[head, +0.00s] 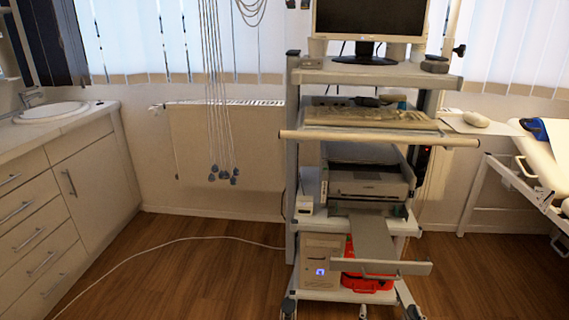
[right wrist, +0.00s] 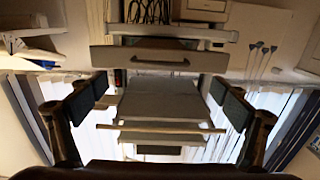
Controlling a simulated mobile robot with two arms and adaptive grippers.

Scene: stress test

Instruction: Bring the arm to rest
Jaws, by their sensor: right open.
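My right gripper (right wrist: 159,90) shows in the right wrist view, with its two dark-padded fingers spread wide apart. Nothing is held between them. The medical trolley (head: 355,138) stands in the middle of the head view, and parts of it show beyond the fingers in the right wrist view, apparently upside down. Neither arm nor gripper shows in the head view. My left gripper is not in either view.
The trolley carries a monitor (head: 370,18), a keyboard (head: 375,117) and a printer (head: 365,180). A sink counter (head: 75,122) is at left, a bed (head: 545,160) at right. Cables (head: 217,90) hang left of the trolley. A cord (head: 180,241) crosses the floor.

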